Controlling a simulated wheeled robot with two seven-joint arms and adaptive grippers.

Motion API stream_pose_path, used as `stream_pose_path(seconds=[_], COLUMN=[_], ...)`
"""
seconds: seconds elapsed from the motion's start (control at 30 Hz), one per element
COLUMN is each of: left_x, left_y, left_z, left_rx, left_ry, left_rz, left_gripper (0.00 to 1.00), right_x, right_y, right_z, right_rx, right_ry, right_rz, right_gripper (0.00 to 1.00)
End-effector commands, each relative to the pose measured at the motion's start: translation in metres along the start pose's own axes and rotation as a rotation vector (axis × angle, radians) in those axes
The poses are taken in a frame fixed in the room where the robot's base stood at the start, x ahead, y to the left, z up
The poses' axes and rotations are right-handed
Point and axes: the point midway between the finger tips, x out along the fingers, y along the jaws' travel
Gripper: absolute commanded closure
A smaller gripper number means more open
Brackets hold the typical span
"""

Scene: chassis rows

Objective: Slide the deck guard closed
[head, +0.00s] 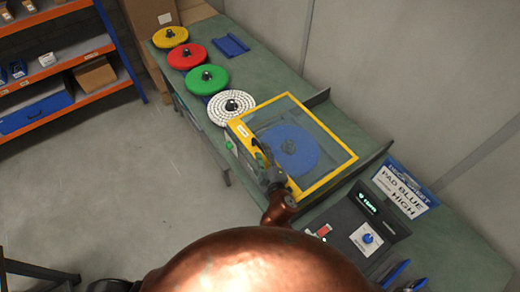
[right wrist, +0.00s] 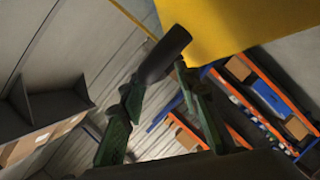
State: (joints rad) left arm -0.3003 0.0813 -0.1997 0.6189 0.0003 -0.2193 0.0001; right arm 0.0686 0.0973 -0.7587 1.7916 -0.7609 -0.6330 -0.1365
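The deck guard (head: 318,180) is a clear panel in a yellow frame, seen in the head view over a blue round pad (head: 288,150) on the bench. Its yellow front face also fills the top of the right wrist view (right wrist: 230,25), with a dark bar handle (right wrist: 167,52) sticking out from it. My right gripper (head: 246,152) is at the guard's front side. In the wrist view its green fingers (right wrist: 157,80) stand apart, with the handle at their tips; I cannot tell whether they touch it. My left gripper is not in view.
Yellow (head: 170,37), red (head: 187,56), green (head: 206,79) and white (head: 231,107) pads lie along the bench (head: 270,75). A sign reading "PAD BLUE HIGH" (head: 405,190) and a control panel (head: 357,228) are at right. Dark rails (head: 377,158) flank the guard.

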Motion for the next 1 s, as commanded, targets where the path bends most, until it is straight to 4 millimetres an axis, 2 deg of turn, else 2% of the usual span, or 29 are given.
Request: stream_pose_path(seconds=[0.2, 0.4, 0.6, 1.0], left_x=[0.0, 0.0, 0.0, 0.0], left_y=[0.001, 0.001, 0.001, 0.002], left_z=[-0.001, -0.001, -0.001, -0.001], left_rx=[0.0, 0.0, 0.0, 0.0], left_ry=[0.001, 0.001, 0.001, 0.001], left_rz=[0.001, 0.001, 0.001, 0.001], left_gripper=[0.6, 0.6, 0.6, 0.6], right_x=[-0.048, -0.08, -0.093, -0.094], right_y=[-0.001, -0.002, -0.001, -0.001], right_z=[0.001, 0.001, 0.0, 0.0], right_rx=[0.003, 0.001, 0.002, 0.001], right_ry=[-0.001, 0.0, 0.0, 0.001], right_rz=[-0.002, -0.002, -0.002, -0.001], right_gripper=[0.7, 0.7, 0.7, 0.7])
